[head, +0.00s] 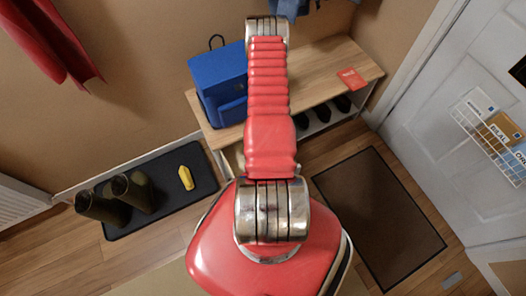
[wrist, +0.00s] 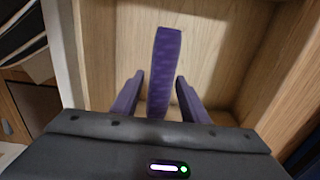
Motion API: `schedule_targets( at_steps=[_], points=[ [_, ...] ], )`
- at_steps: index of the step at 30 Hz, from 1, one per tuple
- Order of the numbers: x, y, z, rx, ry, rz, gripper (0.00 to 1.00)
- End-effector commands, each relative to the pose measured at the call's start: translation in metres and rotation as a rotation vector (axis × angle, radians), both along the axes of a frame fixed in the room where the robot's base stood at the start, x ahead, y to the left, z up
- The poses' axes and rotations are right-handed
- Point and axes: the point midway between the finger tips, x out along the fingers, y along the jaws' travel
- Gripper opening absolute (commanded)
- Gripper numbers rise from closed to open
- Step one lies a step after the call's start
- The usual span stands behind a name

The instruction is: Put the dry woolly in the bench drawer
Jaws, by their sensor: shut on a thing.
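In the wrist view, my gripper (wrist: 159,77) is shut on a purple woolly (wrist: 167,52), a narrow upright strip between the two dark fingers. Its lower part is partly hidden by the gripper body. Around and beyond it is a pale wooden box-like space (wrist: 222,45) with a floor and side walls, which looks like the open drawer. I cannot tell whether the woolly touches its floor. In the head view, the wooden bench (head: 325,75) stands behind my red arm. My gripper and the woolly are hidden there.
Green boots (head: 128,192) and a yellow object (head: 186,178) are on a dark tray (head: 160,212) at left. A brown doormat (head: 380,215) lies at right before the white door (head: 440,90).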

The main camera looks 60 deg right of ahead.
Motion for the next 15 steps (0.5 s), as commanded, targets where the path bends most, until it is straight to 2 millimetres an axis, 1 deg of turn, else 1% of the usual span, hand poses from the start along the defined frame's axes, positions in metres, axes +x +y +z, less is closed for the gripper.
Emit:
schedule_targets(
  at_steps=[1, 3, 6, 15],
  points=[
    [0.0, 0.0, -0.007, 0.001, 0.001, 0.0, 0.18],
    [0.0, 0.0, -0.013, 0.001, 0.001, 0.0, 0.18],
    [0.0, 0.0, -0.018, 0.0, 0.0, -0.001, 0.18],
    [0.0, 0.0, -0.019, 0.0, 0.0, -0.001, 0.18]
  ],
)
